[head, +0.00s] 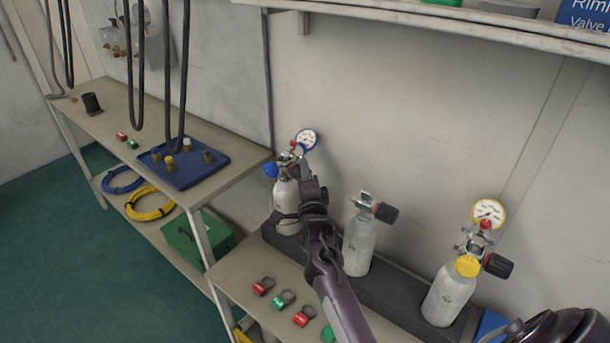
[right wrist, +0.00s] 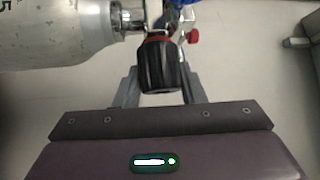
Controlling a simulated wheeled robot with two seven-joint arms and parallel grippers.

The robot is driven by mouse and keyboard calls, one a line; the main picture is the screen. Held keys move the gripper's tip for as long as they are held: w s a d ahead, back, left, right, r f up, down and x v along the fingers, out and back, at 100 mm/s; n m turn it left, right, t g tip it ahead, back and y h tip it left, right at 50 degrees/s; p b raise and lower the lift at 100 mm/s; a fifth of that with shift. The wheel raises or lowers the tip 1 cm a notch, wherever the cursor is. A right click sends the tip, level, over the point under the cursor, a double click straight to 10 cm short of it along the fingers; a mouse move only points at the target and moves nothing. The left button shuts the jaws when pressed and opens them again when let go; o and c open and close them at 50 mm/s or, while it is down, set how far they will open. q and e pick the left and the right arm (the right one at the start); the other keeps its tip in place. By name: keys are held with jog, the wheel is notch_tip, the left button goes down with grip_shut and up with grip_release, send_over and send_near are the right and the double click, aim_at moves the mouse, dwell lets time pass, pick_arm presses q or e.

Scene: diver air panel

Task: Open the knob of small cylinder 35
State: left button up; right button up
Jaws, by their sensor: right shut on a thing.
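The left small cylinder (head: 287,205) is white and stands upright in the dark rack, with a blue-rimmed gauge (head: 306,139) and a blue cap (head: 271,170) at its valve. In the right wrist view this white cylinder (right wrist: 60,30) shows a "5" at the picture's edge; the rest of its number is cut off. My right gripper (head: 313,190) is at its valve, covering the knob in the head view. In the right wrist view the black ribbed knob (right wrist: 158,66) sits between the fingers, which are shut on it. My left gripper is not in view.
A middle cylinder (head: 358,243) with a black knob and a right cylinder (head: 446,295) with a yellow-rimmed gauge stand in the same rack (head: 398,305). Red and green shackle-like tags (head: 284,299) lie in front. A blue tray (head: 185,176) lies on the left bench. A shelf (head: 440,24) runs above.

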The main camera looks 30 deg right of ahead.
jog(key=shift+c, duration=1.4)
jog(key=shift+f+n+t+b, duration=0.25)
jog(key=shift+n+t+b, duration=0.2)
jog(key=shift+b, duration=0.75)
pick_arm(q)
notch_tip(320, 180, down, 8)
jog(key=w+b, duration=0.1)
jog(key=b, duration=0.4)
pick_arm(e)
jog(key=n+t, duration=0.2)
jog(key=n, duration=0.1)
jog(key=shift+n+t+y, duration=0.25)
jog(key=shift+t+y, duration=0.1)
jog(key=shift+y, duration=0.05)
jog(key=n+t+y+b, duration=0.1)
jog(key=n+b, duration=0.1)
jog(key=shift+r+n+t+b, duration=0.15)
jog(key=shift+n+t+b, duration=0.15)
jog(key=shift+b, duration=0.1)
jog(key=shift+r+n+y, duration=0.15)
jog(key=shift+n+y, duration=0.15)
jog(key=shift+n, duration=0.1)
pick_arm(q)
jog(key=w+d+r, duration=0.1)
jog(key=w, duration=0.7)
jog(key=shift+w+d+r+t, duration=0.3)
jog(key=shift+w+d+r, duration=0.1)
